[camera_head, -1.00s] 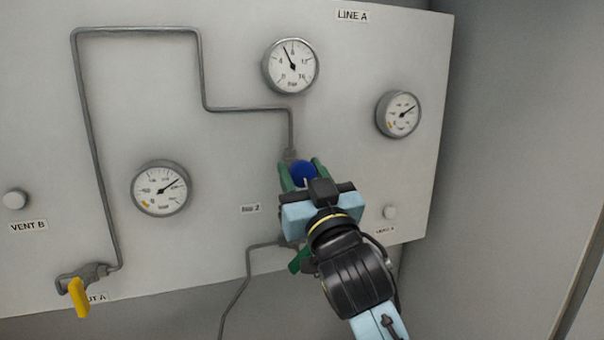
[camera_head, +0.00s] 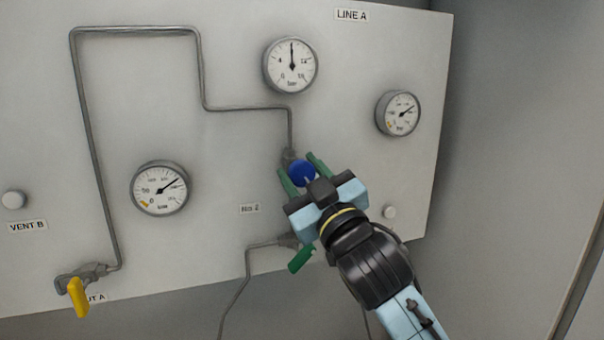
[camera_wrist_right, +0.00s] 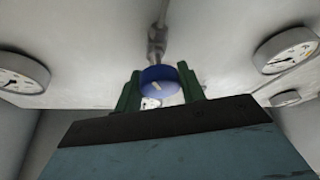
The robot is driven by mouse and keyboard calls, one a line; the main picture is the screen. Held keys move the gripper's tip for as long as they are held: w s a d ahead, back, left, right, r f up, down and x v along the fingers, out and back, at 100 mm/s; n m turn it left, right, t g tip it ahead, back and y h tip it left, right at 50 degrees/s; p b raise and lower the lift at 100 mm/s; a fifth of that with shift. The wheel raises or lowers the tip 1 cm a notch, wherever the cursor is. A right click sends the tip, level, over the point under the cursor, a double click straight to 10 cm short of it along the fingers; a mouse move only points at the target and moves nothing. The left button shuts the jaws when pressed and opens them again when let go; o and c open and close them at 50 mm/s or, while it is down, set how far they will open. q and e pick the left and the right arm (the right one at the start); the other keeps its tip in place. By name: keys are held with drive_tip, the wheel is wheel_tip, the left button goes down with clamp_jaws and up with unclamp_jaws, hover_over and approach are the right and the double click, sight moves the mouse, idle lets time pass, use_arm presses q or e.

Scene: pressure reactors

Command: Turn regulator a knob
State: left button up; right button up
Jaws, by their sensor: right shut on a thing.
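The blue regulator knob (camera_head: 302,173) is on the panel below the top gauge, at the lower end of a grey pipe. My right gripper (camera_head: 303,174) is shut on it, with one green finger on either side. In the right wrist view the knob (camera_wrist_right: 159,80) shows a light pointer mark, and the green fingers (camera_wrist_right: 159,92) flank it. The top gauge (camera_head: 291,65) has its needle pointing about straight up, between the 4 and the mark to its right. My left gripper is not in view.
A green lever (camera_head: 301,259) sits just below my right gripper. A yellow lever (camera_head: 78,297) is at lower left. Other gauges are at left (camera_head: 160,188) and right (camera_head: 398,113).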

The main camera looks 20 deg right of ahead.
drive_tip(key=shift+n+g+y, duration=0.3)
drive_tip(key=shift+n, duration=0.6)
drive_tip(key=o, duration=1)
drive_tip(key=shift+c, duration=0.2)
